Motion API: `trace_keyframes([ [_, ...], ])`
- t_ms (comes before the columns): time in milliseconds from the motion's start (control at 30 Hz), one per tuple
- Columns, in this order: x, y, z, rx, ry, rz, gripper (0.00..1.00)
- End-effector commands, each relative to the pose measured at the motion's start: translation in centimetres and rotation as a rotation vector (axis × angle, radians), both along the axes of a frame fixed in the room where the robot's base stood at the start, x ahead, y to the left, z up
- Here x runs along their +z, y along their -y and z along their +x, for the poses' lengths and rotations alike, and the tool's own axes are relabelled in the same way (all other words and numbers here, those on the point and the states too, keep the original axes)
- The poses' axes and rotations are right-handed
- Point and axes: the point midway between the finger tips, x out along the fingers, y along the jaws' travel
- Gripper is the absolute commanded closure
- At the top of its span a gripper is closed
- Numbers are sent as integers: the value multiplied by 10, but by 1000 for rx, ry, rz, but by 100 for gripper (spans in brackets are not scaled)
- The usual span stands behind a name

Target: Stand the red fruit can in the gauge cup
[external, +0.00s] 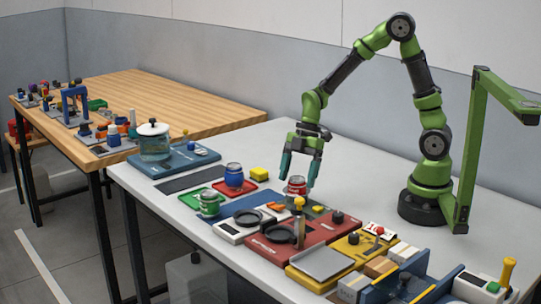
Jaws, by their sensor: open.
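The red fruit can (296,186), red with a pale top, stands upright near the middle of the white table. My gripper (298,181) points down over it with its teal fingers apart, one at either side of the can in the picture. I cannot tell whether the fingers touch the can. The gauge cup is not clear to me; two round black dishes, one on a white unit (247,216) and one on a red unit (279,234), stand in front of the can. The can's lower part is partly hidden by things in front.
A blue can (234,174) stands on a red tray, left of my gripper. A glass jar (209,204) stands on a green tray. A lidded pot (153,143) stands far left.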

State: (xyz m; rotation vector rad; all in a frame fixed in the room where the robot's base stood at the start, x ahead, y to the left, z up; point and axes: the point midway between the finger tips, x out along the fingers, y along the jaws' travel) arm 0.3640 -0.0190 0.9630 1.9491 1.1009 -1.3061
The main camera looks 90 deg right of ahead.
Motion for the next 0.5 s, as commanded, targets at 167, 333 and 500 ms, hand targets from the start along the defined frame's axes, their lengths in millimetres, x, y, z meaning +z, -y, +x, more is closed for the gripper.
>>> trace_keyframes([
  [167, 40, 16, -6, -7, 11, -4, 19],
  [333, 74, 28, -14, -8, 8, -3, 19],
  [500, 96, 36, -19, -6, 7, -3, 19],
])
